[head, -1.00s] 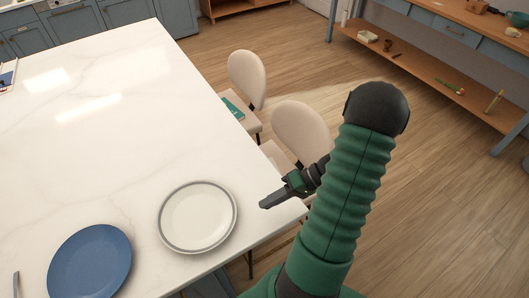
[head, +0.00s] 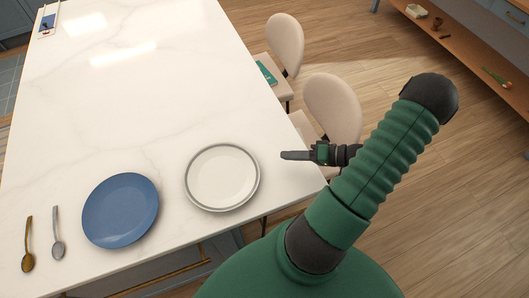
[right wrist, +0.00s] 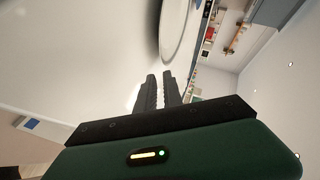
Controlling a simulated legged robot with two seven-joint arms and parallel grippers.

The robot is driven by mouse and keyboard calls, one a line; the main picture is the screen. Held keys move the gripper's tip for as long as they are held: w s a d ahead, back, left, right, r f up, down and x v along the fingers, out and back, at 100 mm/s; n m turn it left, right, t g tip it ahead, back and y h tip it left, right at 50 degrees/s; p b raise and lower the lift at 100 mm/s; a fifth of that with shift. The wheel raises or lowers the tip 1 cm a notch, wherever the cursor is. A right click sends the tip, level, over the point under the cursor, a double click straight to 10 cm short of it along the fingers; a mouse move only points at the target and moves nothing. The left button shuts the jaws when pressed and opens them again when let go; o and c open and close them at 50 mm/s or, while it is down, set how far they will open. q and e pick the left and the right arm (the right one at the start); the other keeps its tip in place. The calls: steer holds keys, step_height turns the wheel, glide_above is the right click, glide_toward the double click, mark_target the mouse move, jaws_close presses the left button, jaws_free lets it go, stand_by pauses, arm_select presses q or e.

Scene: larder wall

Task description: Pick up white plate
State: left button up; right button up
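The white plate (head: 222,177) with a grey rim lies flat on the white marble table, near its front right corner. My right gripper (head: 284,155) is just to the right of the plate, near the table's right edge and apart from the plate. In the right wrist view, its two dark fingers (right wrist: 160,76) stand a little apart with a narrow, empty gap. The plate (right wrist: 176,28) shows there beyond the fingertips, cut off by the top of the picture. My left gripper is in neither view.
A blue plate (head: 120,210) lies left of the white plate. A gold spoon (head: 28,250) and a silver spoon (head: 57,238) lie farther left. Two beige chairs (head: 333,104) stand along the table's right side. The table's middle (head: 130,110) is clear.

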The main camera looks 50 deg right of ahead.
mark_target(257, 160)
steer(key=x, duration=0.3)
steer(key=p+x, duration=0.1)
steer(key=x, duration=0.7)
steer(key=shift+a+r+p, duration=0.25)
steer(key=shift+a+p, duration=0.05)
steer(key=shift+a, duration=0.05)
steer(key=shift+w+f, duration=0.3)
steer(key=shift+w, duration=0.1)
steer(key=shift+c, duration=0.3)
steer(key=shift+a, duration=0.15)
jaws_close()
steer(key=shift+s+f, duration=0.1)
